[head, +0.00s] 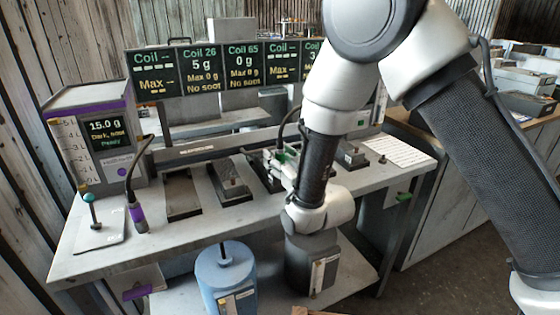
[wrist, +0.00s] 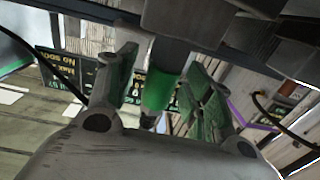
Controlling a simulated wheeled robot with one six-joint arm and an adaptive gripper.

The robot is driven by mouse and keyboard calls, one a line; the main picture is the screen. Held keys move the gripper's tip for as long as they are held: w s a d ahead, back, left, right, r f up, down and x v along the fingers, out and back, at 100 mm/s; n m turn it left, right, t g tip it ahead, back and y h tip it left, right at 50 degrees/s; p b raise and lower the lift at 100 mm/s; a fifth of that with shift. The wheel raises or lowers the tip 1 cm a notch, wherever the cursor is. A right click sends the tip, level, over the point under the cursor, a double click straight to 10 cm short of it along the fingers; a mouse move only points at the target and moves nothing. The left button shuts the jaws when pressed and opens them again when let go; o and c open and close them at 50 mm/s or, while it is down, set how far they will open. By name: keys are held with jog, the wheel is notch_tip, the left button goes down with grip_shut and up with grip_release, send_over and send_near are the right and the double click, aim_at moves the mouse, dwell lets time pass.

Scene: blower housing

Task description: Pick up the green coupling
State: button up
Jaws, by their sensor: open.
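The green coupling (wrist: 160,91) shows in the wrist view as a green band on a dark upright cylinder. It stands between the two fingers of my gripper (wrist: 161,72), with a gap visible on each side. The fingers are apart and have green inner faces. In the head view my gripper (head: 272,161) is at the middle of the bench, level with the row of dark plates. The coupling is small there and partly hidden by my wrist, so I cannot pick it out surely.
Display screens (head: 203,70) stand behind. A white sheet (head: 403,152) lies at right. A blue canister (head: 226,276) sits below.

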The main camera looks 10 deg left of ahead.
aim_at(280, 139)
grip_shut()
jog(key=shift+r, duration=0.1)
notch_tip(280, 139, up, 10)
jog(key=shift+f, duration=0.1)
dwell(0.4)
